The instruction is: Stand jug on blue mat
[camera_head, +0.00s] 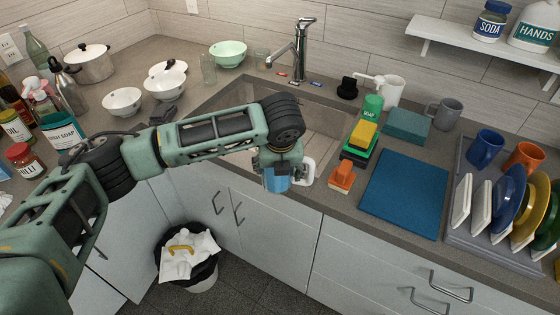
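The blue mat (405,194) lies flat and bare on the counter right of the sink. My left arm reaches in from the left, and its gripper (283,166) points down near the sink's front edge. A blue vessel, apparently the jug (275,182), shows just below the gripper, with a white handle-like loop on its right. The gripper seems shut on it and covers most of it; the fingertips are hard to make out. The jug appears held in the air, left of the mat and apart from it. My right gripper is not in view.
Left of the mat are an orange brush (342,177), a yellow sponge (363,133) and a green soap bottle (373,106). A dish rack (470,243) with plates and mugs stands to the right. A teal block (406,125) lies behind the mat. The sink (325,125) is open.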

